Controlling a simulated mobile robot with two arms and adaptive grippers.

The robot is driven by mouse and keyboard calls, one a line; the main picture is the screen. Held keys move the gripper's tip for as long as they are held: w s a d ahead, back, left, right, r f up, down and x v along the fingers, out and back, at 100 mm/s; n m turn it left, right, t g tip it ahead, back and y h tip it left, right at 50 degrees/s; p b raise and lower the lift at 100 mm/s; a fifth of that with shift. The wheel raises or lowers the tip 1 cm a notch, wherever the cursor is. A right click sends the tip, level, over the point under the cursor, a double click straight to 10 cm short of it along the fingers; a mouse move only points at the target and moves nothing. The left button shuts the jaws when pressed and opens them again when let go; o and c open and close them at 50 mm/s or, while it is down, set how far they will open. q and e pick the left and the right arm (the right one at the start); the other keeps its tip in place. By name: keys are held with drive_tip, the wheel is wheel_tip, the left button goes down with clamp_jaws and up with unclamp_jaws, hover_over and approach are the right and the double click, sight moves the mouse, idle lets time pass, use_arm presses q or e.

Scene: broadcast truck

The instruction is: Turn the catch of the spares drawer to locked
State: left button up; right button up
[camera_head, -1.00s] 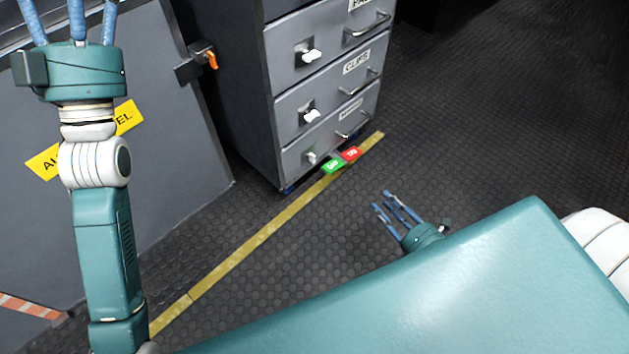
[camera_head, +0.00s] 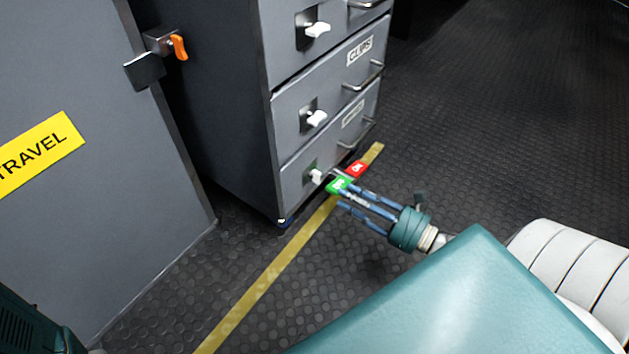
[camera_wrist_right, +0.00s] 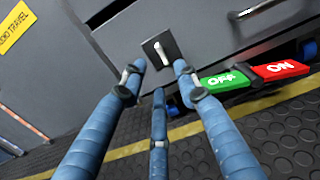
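The bottom drawer (camera_head: 345,135) of the grey cabinet has a small label too blurred to read surely. Its catch (camera_head: 317,176) is a white lever on a dark square plate at the drawer's left. In the right wrist view the catch (camera_wrist_right: 162,53) stands near upright, slightly tilted. My right gripper (camera_head: 345,190) has its three blue fingers pointing at the catch. In the wrist view the right gripper (camera_wrist_right: 158,80) is open, its fingers spread around the catch's plate, with a gap between them and the lever. My left gripper is out of view.
Drawer handles (camera_head: 363,75) stick out to the right. A grey panel (camera_head: 80,230) with an orange latch (camera_head: 180,47) stands left. Dark floor (camera_head: 490,130) is clear at right.

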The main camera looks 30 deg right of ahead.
sight(313, 177)
drive_tip(key=b+x, duration=0.3)
drive_tip(key=x, duration=0.6)
drive_tip(key=shift+w, duration=0.1)
drive_tip(key=shift+c, duration=0.5)
clamp_jaws()
